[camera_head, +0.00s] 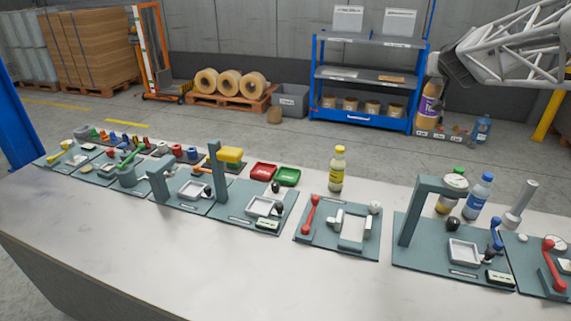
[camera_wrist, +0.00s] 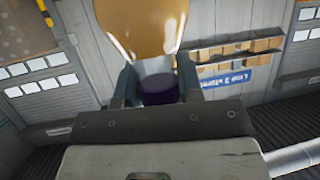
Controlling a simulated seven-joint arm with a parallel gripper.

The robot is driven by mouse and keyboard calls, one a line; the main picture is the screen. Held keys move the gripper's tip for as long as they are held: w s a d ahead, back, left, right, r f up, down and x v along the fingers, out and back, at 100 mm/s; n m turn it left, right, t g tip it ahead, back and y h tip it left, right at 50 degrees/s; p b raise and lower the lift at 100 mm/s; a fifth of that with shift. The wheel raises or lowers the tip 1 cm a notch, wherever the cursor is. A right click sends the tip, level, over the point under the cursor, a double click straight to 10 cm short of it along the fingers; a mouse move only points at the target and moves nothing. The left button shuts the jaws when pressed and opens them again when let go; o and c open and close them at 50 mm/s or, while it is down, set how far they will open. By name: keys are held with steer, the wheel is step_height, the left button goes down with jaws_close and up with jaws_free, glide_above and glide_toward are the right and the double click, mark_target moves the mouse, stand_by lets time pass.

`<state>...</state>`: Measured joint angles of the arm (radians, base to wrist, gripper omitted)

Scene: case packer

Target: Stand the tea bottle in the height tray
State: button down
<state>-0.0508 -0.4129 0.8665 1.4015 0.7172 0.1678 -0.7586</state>
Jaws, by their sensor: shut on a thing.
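My gripper (camera_head: 440,68) is at the upper right of the head view, raised above the bench. It is shut on an amber bottle with a purple label (camera_head: 430,103), held by its cap and hanging roughly upright. In the wrist view the amber bottle (camera_wrist: 143,25) and its dark purple cap (camera_wrist: 159,90) sit between the two fingers. Small pale trays sit at several stations: one near the grey arch (camera_head: 464,251), one in front of the post with a yellow block (camera_head: 263,206), one further left (camera_head: 194,190). Their labels are too small to read, so I cannot tell which is the height tray.
A yellow-capped bottle (camera_head: 337,170) stands behind the red-lever station (camera_head: 312,214). A blue-capped bottle (camera_head: 478,196) and a green-capped bottle (camera_head: 448,204) stand by the grey arch (camera_head: 411,212). Red (camera_head: 263,170) and green (camera_head: 288,176) trays lie mid-bench. The bench front (camera_head: 220,270) is clear.

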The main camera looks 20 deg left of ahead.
steer(key=s+a+f+n+g+y, duration=0.35)
steer(key=s+a+f, duration=0.25)
steer(key=a+f, duration=0.25)
steer(key=s+a+f+n+g+y, duration=0.2)
steer(key=s+a+f+n+y, duration=0.35)
steer(key=a+f, duration=0.35)
steer(key=s+a+f+n+g, duration=0.2)
steer(key=s+a+n+g, duration=0.1)
steer(key=s+a, duration=0.3)
steer(key=s+a+f+n+g+y, duration=0.1)
steer(key=s+a+f+n+g, duration=0.1)
steer(key=s+a, duration=0.4)
steer(key=s+a+f+n+g, duration=0.2)
steer(key=s+a+n+g, duration=0.2)
steer(key=s, duration=0.5)
steer(key=a+g, duration=0.1)
steer(key=a, duration=0.1)
steer(key=shift+a+n+g+y, duration=0.3)
steer(key=shift+g, duration=0.05)
steer(key=shift+w+a+f, duration=0.25)
steer(key=shift+w+a, duration=1.35)
steer(key=shift+w, duration=0.35)
steer(key=shift+w+a+f, duration=0.2)
steer(key=shift+w+a, duration=1.35)
steer(key=shift+w, duration=0.4)
steer(key=shift+w+a+f, duration=0.25)
steer(key=shift+w+a, duration=1.35)
steer(key=shift+w, duration=0.35)
